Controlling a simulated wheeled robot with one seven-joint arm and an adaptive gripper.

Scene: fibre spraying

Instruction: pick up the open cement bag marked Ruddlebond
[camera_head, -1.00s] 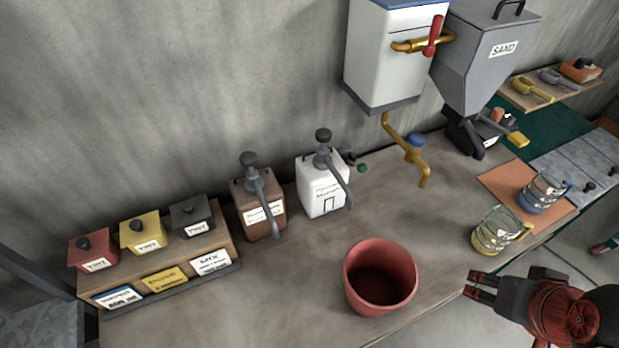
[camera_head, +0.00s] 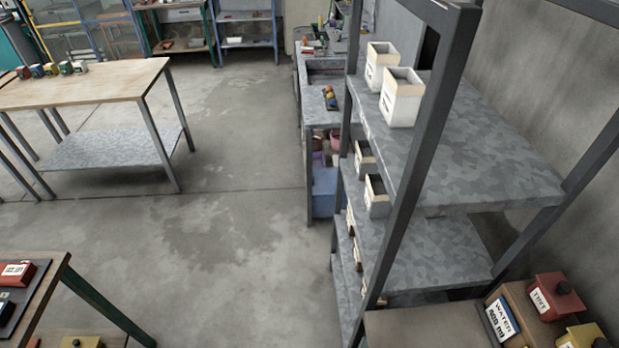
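Two open-topped, cream-white bags or boxes stand at the left end of the top shelf of a grey metal rack. The farther one (camera_head: 380,65) is partly behind the nearer one (camera_head: 400,104). Each has a dark mark on its front, too small to read. Smaller open-topped ones (camera_head: 377,197) stand on the shelf below, and several more (camera_head: 357,252) on a lower shelf, partly hidden by the rack post. I cannot tell which one is marked Ruddlebond. My gripper is not in view.
The grey rack (camera_head: 480,155) stands at the right against the wall. A worktop (camera_head: 425,330) with a red tinted box (camera_head: 550,296) is at bottom right. A wooden table (camera_head: 80,85) stands at the left. The concrete floor (camera_head: 230,230) between is clear.

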